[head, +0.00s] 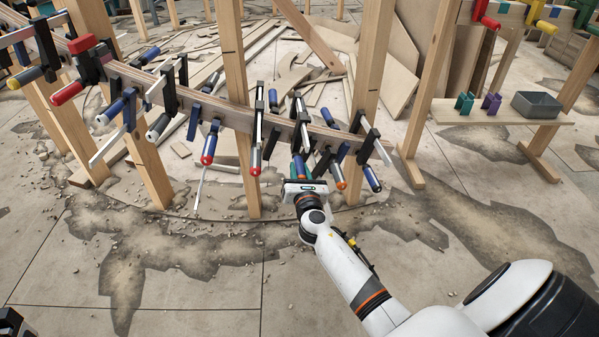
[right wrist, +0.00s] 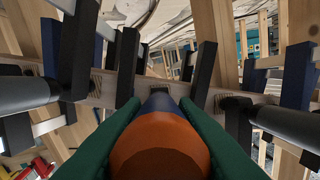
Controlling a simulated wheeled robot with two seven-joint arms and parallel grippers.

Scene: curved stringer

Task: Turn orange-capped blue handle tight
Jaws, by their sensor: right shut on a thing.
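The orange-capped blue handle shows large in the right wrist view (right wrist: 160,145), its round orange end toward the camera and its blue shaft running to the curved wooden beam. My right gripper (head: 302,170) is shut on it, with the dark green fingers (right wrist: 160,120) on both sides of the cap. In the head view the gripper hides most of this handle, in front of the beam.
The curved beam (head: 205,100) carries several clamps with red, blue, grey and yellow handles, close on both sides of my gripper. Wooden posts (head: 240,150) stand along it. A low shelf (head: 465,113) with a grey bin (head: 540,104) is at right.

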